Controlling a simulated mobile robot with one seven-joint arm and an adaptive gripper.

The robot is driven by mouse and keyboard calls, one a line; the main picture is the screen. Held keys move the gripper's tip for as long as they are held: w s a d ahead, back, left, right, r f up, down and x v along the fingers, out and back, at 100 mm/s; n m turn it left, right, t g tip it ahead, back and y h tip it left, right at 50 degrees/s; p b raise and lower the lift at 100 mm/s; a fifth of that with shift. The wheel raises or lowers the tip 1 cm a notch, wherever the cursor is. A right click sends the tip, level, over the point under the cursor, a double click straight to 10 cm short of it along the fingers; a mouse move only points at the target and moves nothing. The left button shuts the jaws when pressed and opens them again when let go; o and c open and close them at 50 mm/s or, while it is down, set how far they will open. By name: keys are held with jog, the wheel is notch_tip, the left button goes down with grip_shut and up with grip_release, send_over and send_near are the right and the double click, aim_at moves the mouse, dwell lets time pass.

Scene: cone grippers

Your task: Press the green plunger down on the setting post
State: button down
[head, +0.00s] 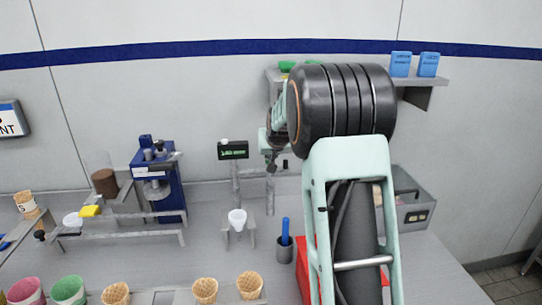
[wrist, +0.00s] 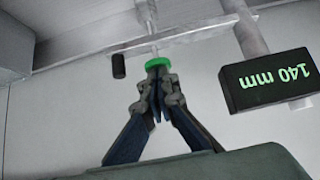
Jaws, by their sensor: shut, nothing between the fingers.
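The green plunger (wrist: 158,63) is a small round green cap in the wrist view, on a thin light rod running toward the top of the picture. My gripper (wrist: 157,82) is shut and empty. Its fingertips line up with the cap and overlap its near edge in the picture; whether they touch it I cannot tell. In the head view my gripper (head: 271,166) is small, above a grey upright post (head: 270,195), and I cannot make out the green cap there. A black display (wrist: 268,80) reads 140 mm, upside down, beside the post; the head view shows it left of my gripper (head: 233,150).
A white cone cup (head: 237,219) in a stand, a grey cup with a blue tool (head: 285,237) and a blue machine (head: 158,180) stand on the counter. Wafer cones (head: 205,290) line the front. A wall shelf (head: 420,80) is behind my arm, which hides much of the right side.

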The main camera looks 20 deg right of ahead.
jog(key=w+r+v, duration=0.2)
jog(key=v, duration=1)
jog(key=shift+s+r, duration=0.25)
jog(key=shift+s, duration=0.05)
jog(key=shift+d, duration=0.15)
